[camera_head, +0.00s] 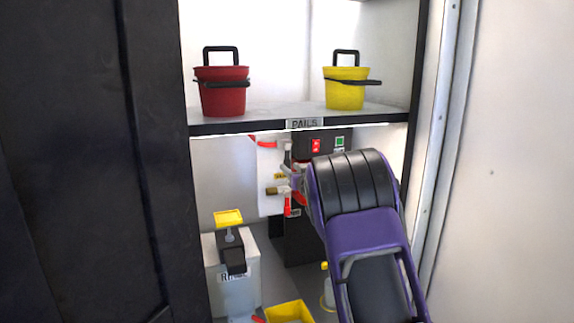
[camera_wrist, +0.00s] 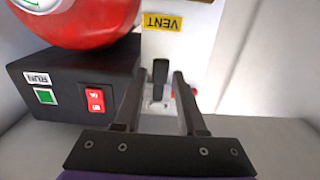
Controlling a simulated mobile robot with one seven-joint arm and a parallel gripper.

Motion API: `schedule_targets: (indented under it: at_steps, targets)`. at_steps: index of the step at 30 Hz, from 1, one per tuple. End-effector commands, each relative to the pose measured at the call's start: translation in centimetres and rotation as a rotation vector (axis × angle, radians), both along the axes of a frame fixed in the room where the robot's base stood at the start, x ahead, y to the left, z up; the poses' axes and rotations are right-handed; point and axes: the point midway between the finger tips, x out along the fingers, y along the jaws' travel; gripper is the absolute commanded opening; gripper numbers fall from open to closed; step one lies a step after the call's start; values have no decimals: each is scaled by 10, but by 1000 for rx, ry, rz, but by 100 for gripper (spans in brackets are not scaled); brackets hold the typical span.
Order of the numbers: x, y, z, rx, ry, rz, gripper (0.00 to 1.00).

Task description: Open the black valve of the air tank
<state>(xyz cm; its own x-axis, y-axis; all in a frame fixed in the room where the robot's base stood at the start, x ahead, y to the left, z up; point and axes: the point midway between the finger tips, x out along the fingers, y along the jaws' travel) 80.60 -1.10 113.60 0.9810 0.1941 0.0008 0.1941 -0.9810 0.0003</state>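A short black lever (camera_wrist: 160,72), which looks like the black valve handle, stands upright on a pale fitting below a yellow VENT label (camera_wrist: 163,22) in the wrist view. My gripper (camera_wrist: 159,80) is open, with one finger on each side of the lever. Gaps show on both sides, so the fingers do not appear to grip it. In the head view my purple and black arm reaches toward the valve panel (camera_head: 268,180) and hides most of the gripper. A large red rounded body (camera_wrist: 85,18), possibly the air tank, sits at the upper left of the wrist view.
A black box with a red switch (camera_wrist: 95,98) and a green button (camera_wrist: 46,96) stands left of my fingers. A shelf (camera_head: 270,118) above holds a red pail (camera_head: 222,92) and yellow pail (camera_head: 346,92). A yellow tray (camera_head: 289,312) lies below.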

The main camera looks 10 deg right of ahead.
Motion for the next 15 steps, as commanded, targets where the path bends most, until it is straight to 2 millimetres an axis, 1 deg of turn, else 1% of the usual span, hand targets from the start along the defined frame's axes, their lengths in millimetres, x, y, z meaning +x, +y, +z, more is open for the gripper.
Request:
schedule_targets:
  at_steps: [1, 6, 10, 15]
  targets:
    - [8, 2, 0, -1, 0, 1, 40]
    - [27, 6, 0, 0, 1, 0, 40]
    - [34, 7, 0, -1, 1, 1, 40]
    - [37, 8, 0, 0, 1, 0, 40]
